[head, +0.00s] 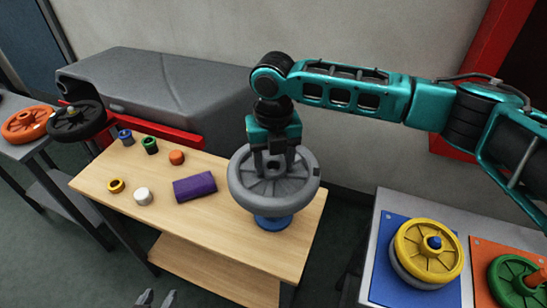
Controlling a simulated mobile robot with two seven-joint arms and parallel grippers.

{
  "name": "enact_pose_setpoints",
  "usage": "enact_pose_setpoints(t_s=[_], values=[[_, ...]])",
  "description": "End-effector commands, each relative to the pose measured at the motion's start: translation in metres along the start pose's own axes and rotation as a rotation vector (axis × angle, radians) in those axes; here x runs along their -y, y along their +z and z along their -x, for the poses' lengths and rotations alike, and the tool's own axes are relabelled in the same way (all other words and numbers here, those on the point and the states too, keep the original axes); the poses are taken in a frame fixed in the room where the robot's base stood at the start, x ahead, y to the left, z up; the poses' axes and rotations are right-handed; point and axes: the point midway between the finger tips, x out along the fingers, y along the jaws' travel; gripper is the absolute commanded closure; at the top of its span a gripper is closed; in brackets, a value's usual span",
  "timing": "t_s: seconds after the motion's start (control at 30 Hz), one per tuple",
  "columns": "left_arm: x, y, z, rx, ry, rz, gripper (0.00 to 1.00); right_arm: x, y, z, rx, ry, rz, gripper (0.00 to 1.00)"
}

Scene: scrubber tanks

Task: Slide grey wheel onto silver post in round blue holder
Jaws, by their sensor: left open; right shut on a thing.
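The grey wheel (245,192) is above the round blue holder (272,223) near the right end of the wooden table. The wheel looks roughly level and hides most of the holder. My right gripper (273,168) points down from above, shut on the wheel near its middle. The silver post is hidden by the wheel and gripper, so I cannot tell whether it passes through the hub. Whether the wheel touches the holder is also unclear. Only the fingertips of my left gripper (156,298) show at the bottom edge, open and empty, away from the table top.
The wooden table (235,228) carries a purple block (195,187) and several small coloured cylinders left of the wheel. A side table at right holds a yellow wheel (428,250) and a green wheel (514,284). Orange (25,123) and black (76,121) wheels are at far left.

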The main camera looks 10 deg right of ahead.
Motion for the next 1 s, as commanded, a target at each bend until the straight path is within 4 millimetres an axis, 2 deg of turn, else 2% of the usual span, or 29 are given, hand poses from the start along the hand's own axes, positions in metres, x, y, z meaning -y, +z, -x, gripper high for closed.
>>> enact_pose_setpoints(t_s=[1.0], values=[[0.000, 0.002, -0.003, -0.003, 0.000, 0.000, 0.57, -0.001, 0.001, -0.013, 0.002, 0.003, 0.000, 1.00]])
